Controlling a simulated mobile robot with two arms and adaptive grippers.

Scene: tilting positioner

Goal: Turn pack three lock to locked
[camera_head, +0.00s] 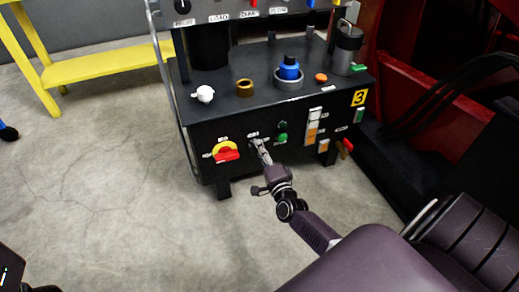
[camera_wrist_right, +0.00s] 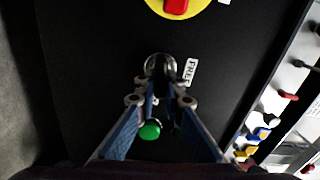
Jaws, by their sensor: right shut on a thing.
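The black power pack marked with a yellow 3 (camera_head: 359,97) stands ahead of me. My right gripper (camera_head: 257,146) reaches its front panel between the red-and-yellow switch and the green controls. In the right wrist view, the fingers of my right gripper (camera_wrist_right: 160,86) are shut on the dark middle of a round lock with a metal ring (camera_wrist_right: 152,62). A white label reading FREE (camera_wrist_right: 190,71) is beside the ring. The fingers hide part of the lock, so I cannot tell which way it points.
The red-and-yellow rotary switch (camera_head: 226,152) is left of the lock, and the green control (camera_head: 283,137) is right of it. White-and-orange gauges (camera_head: 313,127) and a red-handled lever (camera_head: 346,148) are farther right. A yellow bench (camera_head: 105,65) stands at the back left. The floor in front is clear.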

